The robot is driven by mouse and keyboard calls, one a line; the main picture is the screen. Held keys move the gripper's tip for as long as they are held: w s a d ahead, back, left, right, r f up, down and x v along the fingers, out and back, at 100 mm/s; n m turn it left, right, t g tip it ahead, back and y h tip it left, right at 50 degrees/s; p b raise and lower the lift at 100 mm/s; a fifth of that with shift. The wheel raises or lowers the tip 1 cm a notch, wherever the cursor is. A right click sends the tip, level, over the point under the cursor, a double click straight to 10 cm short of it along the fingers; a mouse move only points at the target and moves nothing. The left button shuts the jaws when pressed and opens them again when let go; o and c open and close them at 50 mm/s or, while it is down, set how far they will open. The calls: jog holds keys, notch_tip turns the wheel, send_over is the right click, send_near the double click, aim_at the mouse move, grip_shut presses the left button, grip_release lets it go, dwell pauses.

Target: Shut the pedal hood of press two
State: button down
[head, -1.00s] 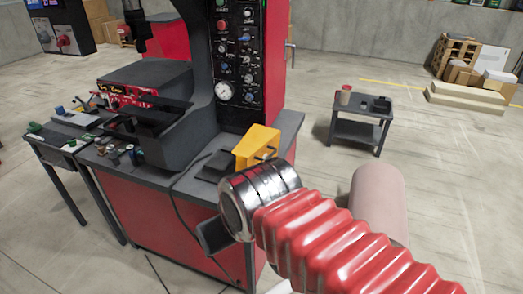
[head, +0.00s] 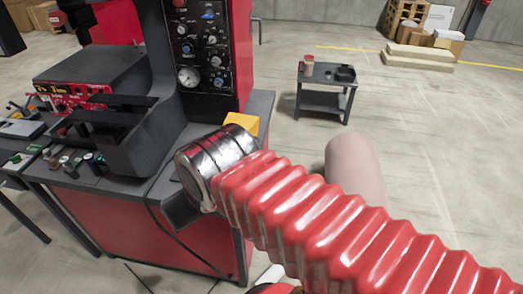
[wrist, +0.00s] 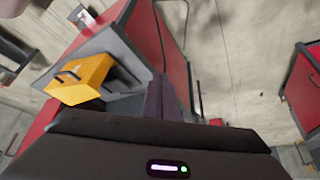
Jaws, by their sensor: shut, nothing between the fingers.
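The yellow pedal hood (head: 241,123) is on the grey bench top of the press, mostly hidden behind my wrist in the head view. In the wrist view the hood (wrist: 83,80) shows at the left with a dark loop handle on it. A dark part shows beneath its edge; how far it stands open I cannot tell. My gripper (wrist: 165,95) is shut and empty, its fingers to the right of the hood and apart from it in the wrist view. In the head view the fingers are hidden behind my wrist.
The red press cabinet (head: 130,228) carries a control panel with a gauge (head: 189,77). A small grey cart (head: 322,100) stands behind to the right.

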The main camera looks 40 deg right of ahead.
jog(key=w+d+f+m+g+y, duration=0.1)
jog(key=w+d+f+m+y, duration=0.15)
jog(key=d+m, duration=0.55)
jog(key=w+d+f+m+g+y, duration=0.1)
jog(key=w+d+f+m+y, duration=0.15)
jog(key=d+m, duration=0.55)
jog(key=s+d+f+m+t, duration=0.1)
jog(key=d+f+m+t, duration=0.1)
jog(key=d+m, duration=0.5)
jog(key=s+d+f+m+t, duration=0.1)
jog(key=d+m+t, duration=0.4)
jog(key=d, duration=0.8)
jog(key=f+m, duration=0.1)
jog(key=m, duration=0.2)
jog(key=shift+s+d+m+y, duration=0.3)
jog(key=shift+s+d, duration=0.1)
jog(key=shift+w+a, duration=0.1)
jog(key=shift+w, duration=0.05)
